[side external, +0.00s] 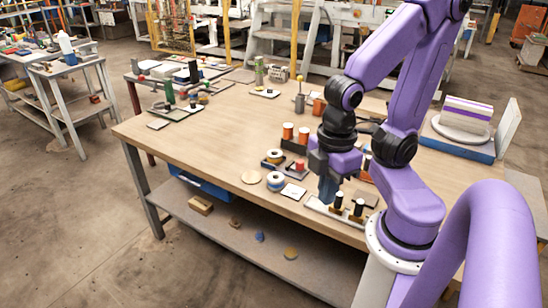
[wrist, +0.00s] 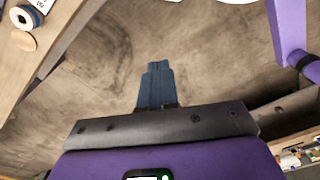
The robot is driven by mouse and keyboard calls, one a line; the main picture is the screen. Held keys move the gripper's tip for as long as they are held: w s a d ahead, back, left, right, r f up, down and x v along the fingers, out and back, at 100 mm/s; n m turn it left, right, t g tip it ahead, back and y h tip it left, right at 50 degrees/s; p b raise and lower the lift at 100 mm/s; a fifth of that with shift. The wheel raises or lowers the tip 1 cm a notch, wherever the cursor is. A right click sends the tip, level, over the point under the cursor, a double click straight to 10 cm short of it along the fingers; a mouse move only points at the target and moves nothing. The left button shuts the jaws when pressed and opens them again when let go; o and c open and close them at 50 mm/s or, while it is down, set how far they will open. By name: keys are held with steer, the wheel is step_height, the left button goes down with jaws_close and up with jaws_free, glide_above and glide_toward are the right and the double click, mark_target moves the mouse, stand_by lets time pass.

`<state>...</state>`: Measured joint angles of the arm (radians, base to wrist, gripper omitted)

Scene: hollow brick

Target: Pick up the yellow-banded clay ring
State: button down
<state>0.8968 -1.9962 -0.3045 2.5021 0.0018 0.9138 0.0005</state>
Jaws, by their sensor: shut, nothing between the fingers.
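A small round piece with a yellow band and pale centre (side external: 274,156) lies near the front edge of the wooden table in the side view; it looks like the yellow-banded clay ring, but its clay body is too small to make out. My gripper (side external: 328,197) points down to the right of it, clearly apart. The wrist view shows the blue fingers (wrist: 157,67) pressed together with nothing between them, over bare floor beyond the table edge. I cannot make out the yellow-banded ring in the wrist view.
A blue-and-white ring (side external: 275,181) and a flat tan disc (side external: 251,177) lie close by. Orange spools (side external: 288,131) stand behind, and black-topped spools (side external: 338,200) stand by my gripper.

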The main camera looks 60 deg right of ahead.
steer(key=shift+c, duration=1.2)
jaws_free()
steer(key=w+d+f+t+h, duration=0.1)
steer(key=w+d+f+h, duration=0.25)
steer(key=w, duration=0.45)
steer(key=n+t+h, duration=0.4)
steer(key=n+h, duration=0.4)
steer(key=n, duration=0.2)
glide_toward(275, 153)
steer(key=x, duration=0.7)
